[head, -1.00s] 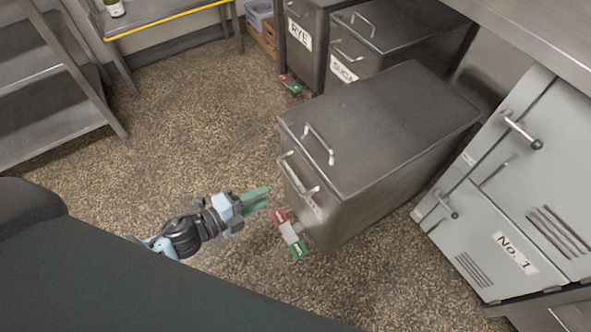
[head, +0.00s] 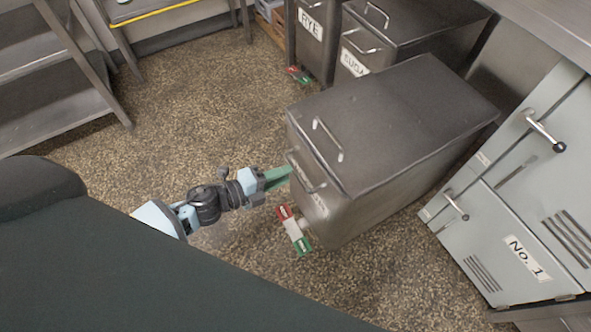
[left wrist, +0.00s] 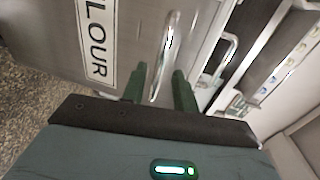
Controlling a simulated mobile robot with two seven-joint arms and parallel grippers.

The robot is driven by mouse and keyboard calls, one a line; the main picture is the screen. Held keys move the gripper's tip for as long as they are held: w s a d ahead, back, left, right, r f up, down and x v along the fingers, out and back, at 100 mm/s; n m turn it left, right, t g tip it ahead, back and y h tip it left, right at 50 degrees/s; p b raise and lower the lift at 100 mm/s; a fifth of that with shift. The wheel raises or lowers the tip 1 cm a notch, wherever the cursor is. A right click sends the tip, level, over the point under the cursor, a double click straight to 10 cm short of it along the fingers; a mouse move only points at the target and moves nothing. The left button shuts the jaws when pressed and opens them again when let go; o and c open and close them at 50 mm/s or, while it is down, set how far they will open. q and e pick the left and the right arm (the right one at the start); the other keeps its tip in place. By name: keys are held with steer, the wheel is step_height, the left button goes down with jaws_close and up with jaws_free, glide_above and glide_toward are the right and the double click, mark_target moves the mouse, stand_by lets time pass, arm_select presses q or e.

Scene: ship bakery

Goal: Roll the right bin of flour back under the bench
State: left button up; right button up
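The grey metal flour bin (head: 390,125) stands out from the bench, with its lid shut. Its FLOUR label (left wrist: 97,40) shows in the left wrist view. A bar handle (head: 304,172) is on its front face and another handle (head: 328,138) is on its lid. My left gripper (head: 287,174) is at the front handle. In the left wrist view its green fingers (left wrist: 160,85) are apart, one on each side of the front handle (left wrist: 166,55), with gaps visible between. My right gripper is not in view.
A red and green brake pedal (head: 293,229) sits at the bin's front foot. RYE (head: 311,45) and sugar bins (head: 400,30) stand behind it. A pale oven (head: 500,225) is close on the right. A metal shelf (head: 55,110) stands left; speckled floor between is clear.

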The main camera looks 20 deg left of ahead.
mark_target(295, 170)
arm_select(q)
steer(key=shift+b+x, duration=0.3)
steer(key=shift+x, duration=2)
steer(key=shift+c, duration=0.4)
jaws_close()
